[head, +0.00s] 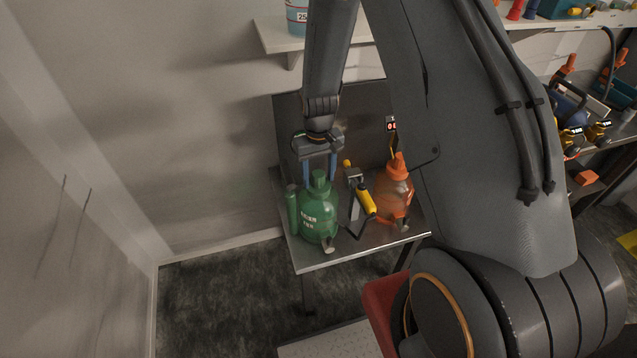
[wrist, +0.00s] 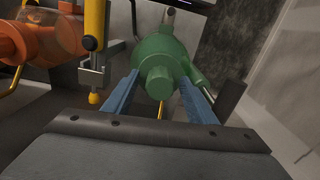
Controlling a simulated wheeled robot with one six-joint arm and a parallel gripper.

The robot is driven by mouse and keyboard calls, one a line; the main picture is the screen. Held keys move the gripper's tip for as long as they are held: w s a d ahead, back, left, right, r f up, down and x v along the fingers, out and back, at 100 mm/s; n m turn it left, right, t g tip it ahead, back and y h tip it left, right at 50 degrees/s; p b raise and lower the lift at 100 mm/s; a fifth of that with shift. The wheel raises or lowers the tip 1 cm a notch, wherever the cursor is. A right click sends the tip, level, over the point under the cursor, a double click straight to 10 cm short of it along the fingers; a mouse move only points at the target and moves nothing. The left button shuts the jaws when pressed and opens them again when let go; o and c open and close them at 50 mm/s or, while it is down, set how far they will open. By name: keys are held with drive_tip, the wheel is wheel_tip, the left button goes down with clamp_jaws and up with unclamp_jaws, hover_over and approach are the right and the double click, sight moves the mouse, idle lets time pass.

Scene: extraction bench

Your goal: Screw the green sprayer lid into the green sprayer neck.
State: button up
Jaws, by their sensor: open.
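The green sprayer (head: 318,222) stands upright on the metal bench, with white print on its front. It also shows in the wrist view (wrist: 152,47). The green sprayer lid (head: 319,177) sits upright at the top of the sprayer, over the neck; its round end faces the wrist camera (wrist: 159,83). The neck is hidden under the lid, so I cannot tell how far the lid is screwed in. My gripper (head: 320,173) points down from above, open, with one blue finger on each side of the lid. In the wrist view a gap shows between lid and fingers.
An orange sprayer (head: 393,196) stands to the right on the metal bench (head: 318,262). Between the sprayers is a yellow-handled wand (head: 366,201) in a stand. A wall shelf (head: 277,38) with a bucket is above. A dark panel backs the bench.

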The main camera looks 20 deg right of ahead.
drive_tip(key=n, duration=1)
drive_tip(key=shift+n, duration=0.4)
drive_tip(key=c, duration=1.2)
drive_tip(key=m, duration=0.6)
drive_tip(key=shift+m+p, duration=0.4)
drive_tip(key=m, duration=1.4)
drive_tip(key=shift+m, duration=0.3)
drive_tip(key=m, duration=0.6)
drive_tip(key=shift+f, duration=0.1)
